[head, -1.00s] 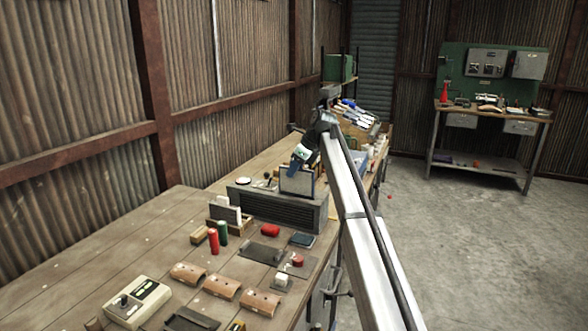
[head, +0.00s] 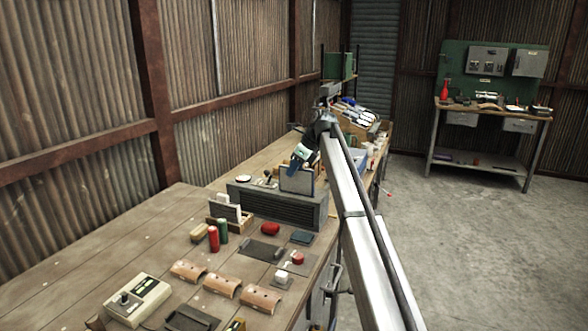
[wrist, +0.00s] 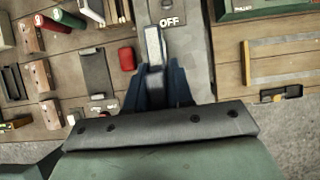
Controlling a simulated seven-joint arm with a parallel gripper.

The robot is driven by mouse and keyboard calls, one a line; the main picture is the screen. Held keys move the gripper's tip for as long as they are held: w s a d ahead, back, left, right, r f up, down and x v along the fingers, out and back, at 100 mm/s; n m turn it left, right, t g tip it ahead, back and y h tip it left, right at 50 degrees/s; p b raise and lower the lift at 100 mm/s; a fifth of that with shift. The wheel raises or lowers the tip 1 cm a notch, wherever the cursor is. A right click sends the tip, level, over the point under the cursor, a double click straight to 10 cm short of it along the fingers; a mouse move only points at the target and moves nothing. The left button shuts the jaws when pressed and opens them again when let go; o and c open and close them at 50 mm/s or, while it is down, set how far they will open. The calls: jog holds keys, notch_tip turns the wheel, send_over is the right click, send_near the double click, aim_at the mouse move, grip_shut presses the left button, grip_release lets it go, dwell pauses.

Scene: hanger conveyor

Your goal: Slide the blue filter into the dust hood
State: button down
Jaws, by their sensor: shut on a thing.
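The blue filter (head: 297,181) is a flat grey panel with a blue edge. In the head view it stands upright at the top of the dust hood (head: 284,211), a long dark grey box with slats. I cannot tell whether its lower edge is inside the hood. My gripper (head: 298,166) is shut on the filter's upper edge. In the wrist view my gripper's blue fingers (wrist: 156,82) close on the filter (wrist: 153,45), seen edge-on, over the grey hood (wrist: 194,45) with an "OFF" label.
Red and green cylinders (head: 214,240), a red object (head: 270,229), dark pads (head: 262,250) and copper-coloured curved pieces (head: 222,285) lie in front. A control box (head: 137,300) is front left. Bins crowd the bench's far end.

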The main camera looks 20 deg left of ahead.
aim_at(290, 192)
jog(key=shift+f, duration=3.35)
dwell(0.8)
jog(key=c, duration=1.2)
grip_release()
jog(key=shift+c, duration=0.2)
jog(key=shift+s+f, duration=0.1)
jog(key=shift+c, duration=0.4)
